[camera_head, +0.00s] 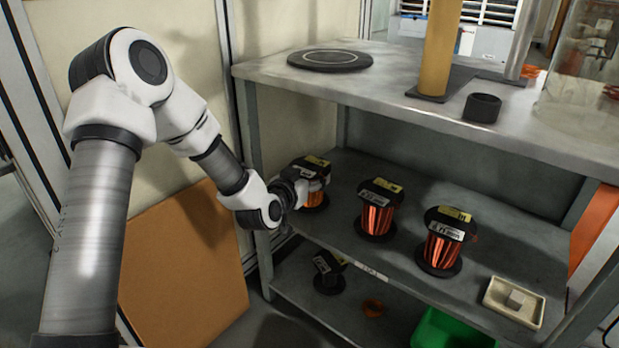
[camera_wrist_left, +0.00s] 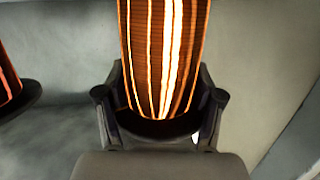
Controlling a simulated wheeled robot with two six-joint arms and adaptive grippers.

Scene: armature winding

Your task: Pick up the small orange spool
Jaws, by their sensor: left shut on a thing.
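The small orange spool (camera_head: 315,195) stands at the left end of the middle shelf, with black flanges and a yellow label on top. My left gripper (camera_head: 302,188) reaches it from the left and is shut on it. In the left wrist view the spool's bright orange winding (camera_wrist_left: 165,60) stands upright between the two dark fingers (camera_wrist_left: 160,110), above a black flange. The far side of the spool is hidden. I cannot tell whether its base touches the shelf. My right gripper is not in view.
Two larger copper spools, one in the middle (camera_head: 376,212) and one to the right (camera_head: 442,243), stand on the same shelf (camera_head: 510,250). A small tray (camera_head: 514,303) holds a grey block. The upper shelf (camera_head: 400,95) overhangs the spools. A black spool (camera_head: 328,272) and green bin (camera_head: 450,330) are below.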

